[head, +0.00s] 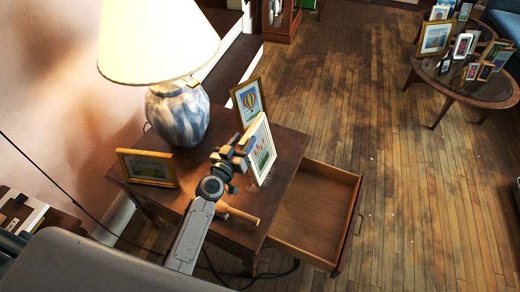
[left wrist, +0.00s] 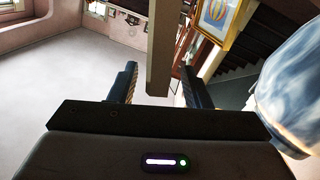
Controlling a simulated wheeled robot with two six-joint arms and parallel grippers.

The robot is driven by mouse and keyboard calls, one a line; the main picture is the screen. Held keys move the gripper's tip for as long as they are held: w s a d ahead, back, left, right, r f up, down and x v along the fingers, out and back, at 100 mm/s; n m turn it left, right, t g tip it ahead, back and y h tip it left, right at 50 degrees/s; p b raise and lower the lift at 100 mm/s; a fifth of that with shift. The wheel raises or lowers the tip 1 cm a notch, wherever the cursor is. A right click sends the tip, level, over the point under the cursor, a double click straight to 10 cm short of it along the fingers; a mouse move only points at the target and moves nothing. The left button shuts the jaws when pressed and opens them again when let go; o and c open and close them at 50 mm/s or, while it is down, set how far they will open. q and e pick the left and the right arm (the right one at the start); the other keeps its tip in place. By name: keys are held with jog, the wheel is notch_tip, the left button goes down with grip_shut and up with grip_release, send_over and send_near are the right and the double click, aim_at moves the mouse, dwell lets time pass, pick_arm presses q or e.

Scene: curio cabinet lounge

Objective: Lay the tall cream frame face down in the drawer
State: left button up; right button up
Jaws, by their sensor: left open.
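The tall cream frame (head: 262,150) stands upright on the wooden side table (head: 285,165), near its right side, with its picture turned to the right. My left gripper (head: 236,154) is open at the frame's left edge. In the left wrist view, the frame shows edge-on as a pale upright bar (left wrist: 161,45) between the two open fingers (left wrist: 160,78); I cannot tell whether either finger touches it. The drawer (head: 312,215) is pulled out at the table's right front and looks empty. My right gripper is not in view.
A gold balloon-picture frame (head: 248,100) stands just behind the cream frame. A blue-and-white lamp (head: 177,115) and a small gold frame (head: 148,168) stand farther left. A round table (head: 470,88) with several frames is at the far right. Floor right of the drawer is clear.

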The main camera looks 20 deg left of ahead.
aim_at(249, 134)
pick_arm(q)
jog(key=w, duration=0.1)
jog(key=w+d, duration=0.1)
jog(key=w, duration=0.1)
jog(key=shift+w, duration=0.3)
grip_shut()
